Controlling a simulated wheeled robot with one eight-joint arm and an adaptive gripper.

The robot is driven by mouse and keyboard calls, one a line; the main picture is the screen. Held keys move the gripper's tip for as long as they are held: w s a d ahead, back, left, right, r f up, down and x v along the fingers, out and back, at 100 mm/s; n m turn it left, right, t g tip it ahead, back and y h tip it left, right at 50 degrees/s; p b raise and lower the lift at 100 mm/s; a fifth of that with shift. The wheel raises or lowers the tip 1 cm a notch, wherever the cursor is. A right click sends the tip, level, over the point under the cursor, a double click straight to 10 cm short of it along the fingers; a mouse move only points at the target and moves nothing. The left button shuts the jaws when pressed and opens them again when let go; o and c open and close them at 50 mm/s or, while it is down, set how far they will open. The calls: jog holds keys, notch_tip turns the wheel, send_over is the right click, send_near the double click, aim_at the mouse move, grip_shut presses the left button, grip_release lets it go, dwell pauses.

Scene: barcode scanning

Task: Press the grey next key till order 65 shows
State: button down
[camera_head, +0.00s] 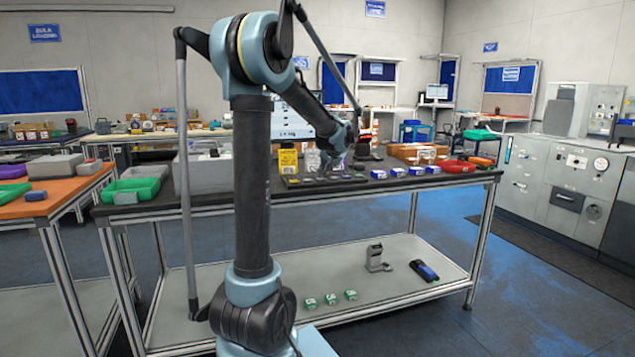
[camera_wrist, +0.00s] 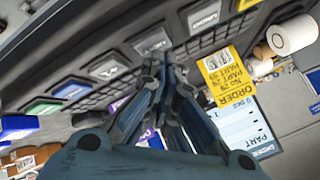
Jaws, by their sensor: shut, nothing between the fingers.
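In the wrist view a dark key panel (camera_wrist: 125,52) crosses the upper left. It carries a row of labelled keys, including a green key (camera_wrist: 44,106) and several pale grey keys, one of them (camera_wrist: 108,68) left of my fingertips and another (camera_wrist: 204,15) at the top. My gripper (camera_wrist: 164,62) is shut and empty, its tips over or close to the panel; contact cannot be told. In the head view my gripper (camera_head: 335,160) is small above the panel (camera_head: 300,183). A white display (camera_head: 290,122) behind my arm is partly hidden; its order number is unreadable.
A yellow order card (camera_wrist: 225,77) stands beside the panel, also visible in the head view (camera_head: 288,161). Blue-white boxes (camera_head: 405,171) and a red tray (camera_head: 453,167) lie right on the dark bench. A green tray (camera_head: 131,190) is left. The lower shelf is mostly clear.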

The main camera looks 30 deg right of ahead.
aim_at(323, 178)
jog(key=shift+f, duration=0.45)
dwell(0.5)
jog(key=shift+r, duration=0.85)
jog(key=shift+r, duration=2.5)
jog(key=shift+a, duration=0.1)
